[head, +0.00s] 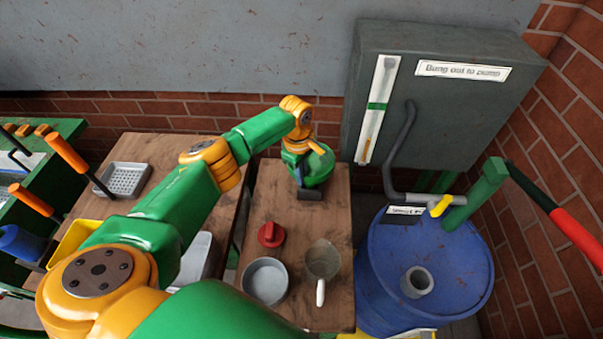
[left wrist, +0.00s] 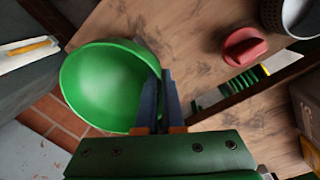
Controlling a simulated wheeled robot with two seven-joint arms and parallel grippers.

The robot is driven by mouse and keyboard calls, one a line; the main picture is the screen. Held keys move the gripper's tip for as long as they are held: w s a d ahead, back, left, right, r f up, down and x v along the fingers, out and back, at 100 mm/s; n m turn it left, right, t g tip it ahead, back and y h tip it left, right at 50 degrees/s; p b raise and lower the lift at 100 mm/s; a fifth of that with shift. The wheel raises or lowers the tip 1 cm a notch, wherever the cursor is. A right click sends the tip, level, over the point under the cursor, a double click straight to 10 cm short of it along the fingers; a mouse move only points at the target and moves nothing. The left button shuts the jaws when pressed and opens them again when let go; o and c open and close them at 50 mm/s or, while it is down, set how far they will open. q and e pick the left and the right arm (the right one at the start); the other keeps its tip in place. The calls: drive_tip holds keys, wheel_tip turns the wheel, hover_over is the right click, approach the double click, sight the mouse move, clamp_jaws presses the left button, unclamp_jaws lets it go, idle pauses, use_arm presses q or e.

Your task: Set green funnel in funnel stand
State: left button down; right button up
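The green funnel (head: 322,168) is at the far end of the narrow wooden table in the head view. Its wide bowl (left wrist: 98,85) fills the left of the left wrist view. My left gripper (head: 300,174) is at the funnel's near left side. In the left wrist view its fingers (left wrist: 160,102) are close together, one inside the bowl and one outside, pinching the rim. A dark grey block (head: 310,193) shows just below the funnel; I cannot tell whether it belongs to the funnel stand. I cannot clearly identify the stand. My right gripper is not in view.
A perforated tray (head: 125,179) lies left.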

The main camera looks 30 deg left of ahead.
use_arm(q)
drive_tip(key=shift+f, duration=0.8)
drive_tip(key=shift+f, duration=0.15)
drive_tip(key=shift+f+b, duration=0.65)
idle(0.3)
